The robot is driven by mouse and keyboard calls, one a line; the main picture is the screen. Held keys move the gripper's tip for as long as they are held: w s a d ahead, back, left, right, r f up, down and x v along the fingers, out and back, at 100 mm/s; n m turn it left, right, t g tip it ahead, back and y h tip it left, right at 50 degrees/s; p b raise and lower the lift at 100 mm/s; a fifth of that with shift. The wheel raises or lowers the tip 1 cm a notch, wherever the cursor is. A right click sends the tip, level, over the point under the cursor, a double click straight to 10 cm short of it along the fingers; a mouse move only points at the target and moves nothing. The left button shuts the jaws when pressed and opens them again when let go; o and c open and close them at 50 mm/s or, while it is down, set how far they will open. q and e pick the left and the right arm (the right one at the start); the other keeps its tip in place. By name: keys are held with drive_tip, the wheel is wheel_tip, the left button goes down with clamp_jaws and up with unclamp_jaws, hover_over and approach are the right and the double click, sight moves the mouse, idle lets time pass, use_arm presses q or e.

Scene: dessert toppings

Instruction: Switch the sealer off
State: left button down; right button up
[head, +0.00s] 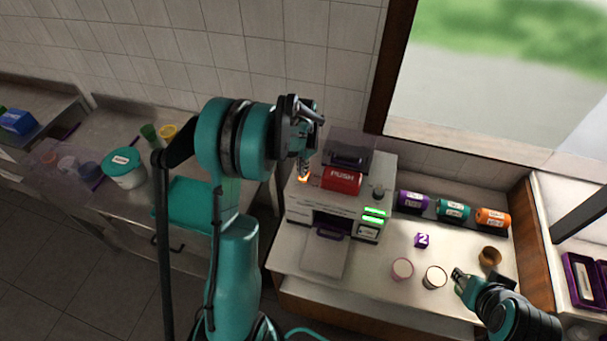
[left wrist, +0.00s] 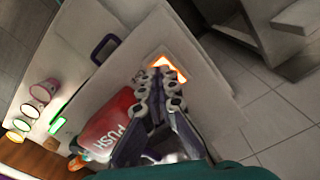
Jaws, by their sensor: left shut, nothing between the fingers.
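The sealer (head: 299,205) is a pale boxy machine on the counter, with a red PUSH block (head: 341,180) and lit green panels (head: 374,211). An orange-lit switch (head: 303,178) glows on its top left; it also shows in the left wrist view (left wrist: 178,68). My left gripper (head: 305,172) is shut and empty, pointing down at this switch. In the left wrist view its fingertips (left wrist: 160,76) are at the switch's edge and partly cover it; whether they touch cannot be told. My right gripper (head: 457,273) is low over the counter at the right, beside a cup; its opening is unclear.
Purple, teal and orange canisters (head: 453,210) line the back. A brown bowl (head: 490,257) is near my right gripper. A white teal-lidded tub (head: 124,168) stands on the left counter.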

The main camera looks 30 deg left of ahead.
use_arm(q)
drive_tip(key=shift+f+b, duration=1)
drive_tip(key=shift+f, duration=0.1)
idle(0.8)
drive_tip(key=shift+s, duration=0.1)
drive_tip(key=shift+r+p, duration=0.5)
drive_tip(key=shift+r, duration=0.35)
drive_tip(key=shift+r+p, duration=1.4)
drive_tip(key=shift+r, duration=1.3)
